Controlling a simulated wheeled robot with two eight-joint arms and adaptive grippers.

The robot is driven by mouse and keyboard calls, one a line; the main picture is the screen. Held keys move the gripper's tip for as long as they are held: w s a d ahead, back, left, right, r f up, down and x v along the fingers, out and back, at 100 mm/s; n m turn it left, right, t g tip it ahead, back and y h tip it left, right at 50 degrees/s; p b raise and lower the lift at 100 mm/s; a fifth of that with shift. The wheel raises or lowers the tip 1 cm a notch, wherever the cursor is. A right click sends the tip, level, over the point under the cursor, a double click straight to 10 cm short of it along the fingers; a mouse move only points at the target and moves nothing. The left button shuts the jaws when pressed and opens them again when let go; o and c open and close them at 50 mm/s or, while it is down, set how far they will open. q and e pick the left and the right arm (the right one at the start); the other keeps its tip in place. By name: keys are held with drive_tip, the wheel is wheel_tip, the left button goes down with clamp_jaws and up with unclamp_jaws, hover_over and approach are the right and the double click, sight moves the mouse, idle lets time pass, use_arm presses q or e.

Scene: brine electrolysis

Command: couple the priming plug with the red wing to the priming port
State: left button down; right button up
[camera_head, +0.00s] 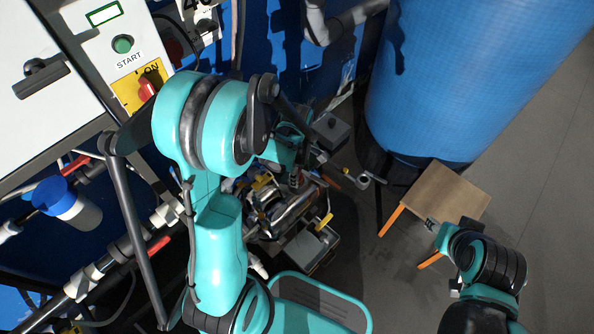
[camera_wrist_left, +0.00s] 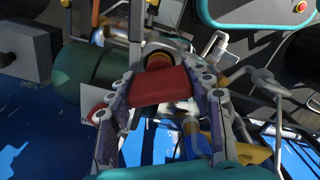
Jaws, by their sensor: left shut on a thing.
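The red wing of the priming plug (camera_wrist_left: 162,87) is between the fingers of my left gripper (camera_wrist_left: 160,80) in the left wrist view. The fingers are shut on it from both sides. Just beyond the wing a round, brassy, dark-centred end (camera_wrist_left: 158,61) shows. I cannot tell whether it is part of the plug or the priming port, nor whether plug and port touch. In the head view my left arm hides most of the work spot, and the plug cannot be made out. My right gripper (camera_head: 440,228) is at the lower right, near the small table, its fingers unclear.
Pump machinery (camera_head: 285,205) with yellow parts crowds the floor below my left arm. A green cylinder (camera_wrist_left: 85,75) lies left of the wing in the wrist view. A control panel (camera_head: 125,45), blue tank (camera_head: 470,75) and small wooden table (camera_head: 445,190) stand around. Floor at right is clear.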

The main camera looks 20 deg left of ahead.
use_arm(q)
drive_tip(key=c, duration=0.6)
unclamp_jaws()
wheel_tip(320, 180, up, 12)
drive_tip(key=shift+r, duration=0.1)
drive_tip(key=shift+s+d+r+m, duration=0.15)
drive_tip(key=shift+s+r+m, duration=0.15)
drive_tip(key=shift+m, duration=0.2)
drive_tip(key=s+d+r+m+t, duration=0.1)
drive_tip(key=s+m+t, duration=0.1)
drive_tip(key=m, duration=0.4)
drive_tip(key=s+d+r+m+t, duration=0.1)
drive_tip(key=s+r+m+t, duration=0.1)
drive_tip(key=s+m, duration=0.2)
drive_tip(key=s+d+r+m+t, duration=0.2)
drive_tip(key=s+m+t, duration=0.1)
drive_tip(key=m, duration=0.6)
